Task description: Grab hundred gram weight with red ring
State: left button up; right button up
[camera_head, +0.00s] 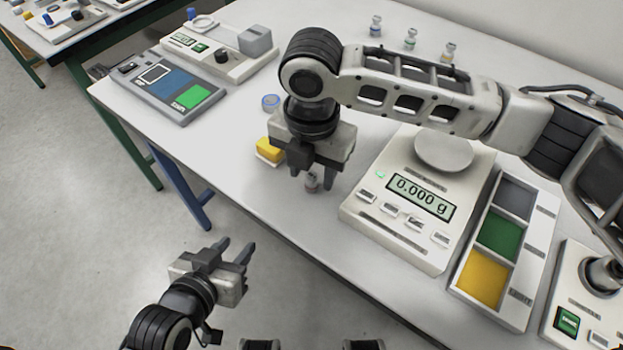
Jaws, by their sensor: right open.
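A small metal weight (311,184) stands on the white table, partly hidden by my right gripper. Its ring is too small and covered to tell the colour clearly. My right gripper (312,175) points down over this weight, with its fingers around the upper part and open. Whether the fingers touch the weight cannot be told. My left gripper (238,250) is open and empty, over the floor in front of the table edge.
A scale (440,160) reading 0.000 g and a tray (505,250) with grey, green and yellow compartments stand right of the weight. A yellow block (269,149) is close on the left. Small weights with blue (376,26), green (411,39) and yellow (449,52) rings stand behind.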

grip_shut()
jog(key=shift+r, duration=0.2)
